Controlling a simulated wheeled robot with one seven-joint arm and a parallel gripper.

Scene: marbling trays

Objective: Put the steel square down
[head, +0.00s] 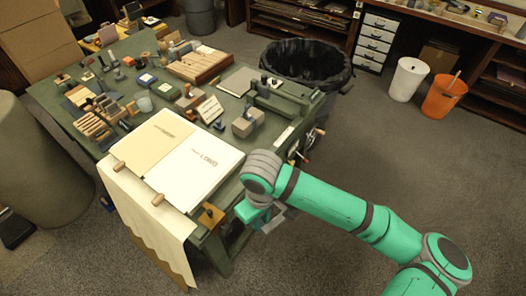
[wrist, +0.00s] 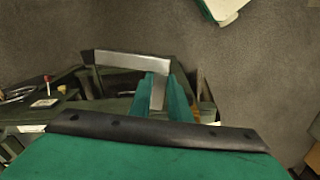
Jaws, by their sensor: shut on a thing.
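The steel square (wrist: 132,61) is a grey metal L. In the wrist view one leg runs across to the left, and the other passes down between the teal fingers of my gripper (wrist: 160,97). My gripper is shut on it. In the head view my gripper (head: 258,212) is beside the near right corner of the green workbench (head: 225,240). A small grey part of the square (head: 274,223) shows just right of the fingers, over the floor side. The rest of it is hidden by my gripper and wrist.
Open white sheets (head: 200,165) cover the bench's near end. Blocks, small tools and a green press (head: 280,100) crowd the rest. A black-lined bin (head: 305,62), white bin (head: 408,78) and orange bin (head: 444,97) stand beyond. The floor at right is mostly clear.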

